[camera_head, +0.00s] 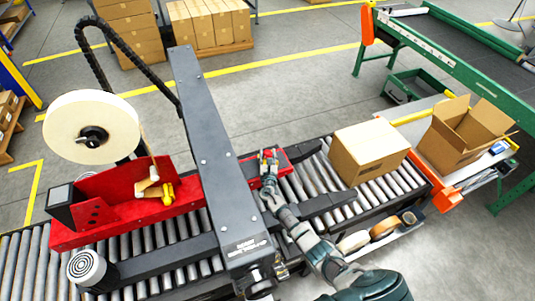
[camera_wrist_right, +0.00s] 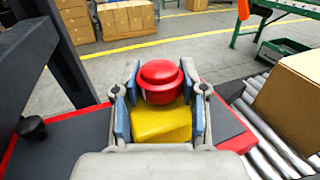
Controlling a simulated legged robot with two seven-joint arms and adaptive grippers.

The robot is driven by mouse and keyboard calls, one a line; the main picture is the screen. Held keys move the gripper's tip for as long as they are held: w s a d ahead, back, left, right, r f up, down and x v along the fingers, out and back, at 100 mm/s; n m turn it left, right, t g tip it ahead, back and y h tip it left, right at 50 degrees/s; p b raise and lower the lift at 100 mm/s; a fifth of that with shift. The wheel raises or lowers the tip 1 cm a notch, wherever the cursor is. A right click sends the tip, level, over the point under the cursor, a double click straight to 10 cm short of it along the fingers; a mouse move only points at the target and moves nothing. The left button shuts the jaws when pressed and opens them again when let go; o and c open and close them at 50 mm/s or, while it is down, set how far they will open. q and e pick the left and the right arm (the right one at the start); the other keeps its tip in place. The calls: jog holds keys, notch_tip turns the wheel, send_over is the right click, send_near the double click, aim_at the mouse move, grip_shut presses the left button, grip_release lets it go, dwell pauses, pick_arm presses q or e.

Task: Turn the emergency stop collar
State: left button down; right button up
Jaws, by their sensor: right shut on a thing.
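The emergency stop has a round red mushroom head over a wider red collar (camera_wrist_right: 160,92). The collar sits on a yellow box (camera_wrist_right: 160,124) in the middle of the right wrist view. My right gripper (camera_wrist_right: 159,110) is shut on the emergency stop, one blue-padded finger on each side. Whether the pads bear on the collar or the yellow box is hard to tell. In the head view the right gripper (camera_head: 268,160) is at the red plate right of the dark crossbeam, and it largely hides the stop. My left gripper is in neither view.
A dark crossbeam (camera_head: 215,150) rises just left of my right gripper. A closed carton (camera_head: 368,150) stands on the rollers to the right, with an open carton (camera_head: 466,132) beyond. A large tape roll (camera_head: 92,110) is at the left.

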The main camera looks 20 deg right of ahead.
jog(key=shift+r+m+h, duration=0.1)
jog(key=shift+m+h, duration=0.2)
jog(key=shift+h, duration=0.1)
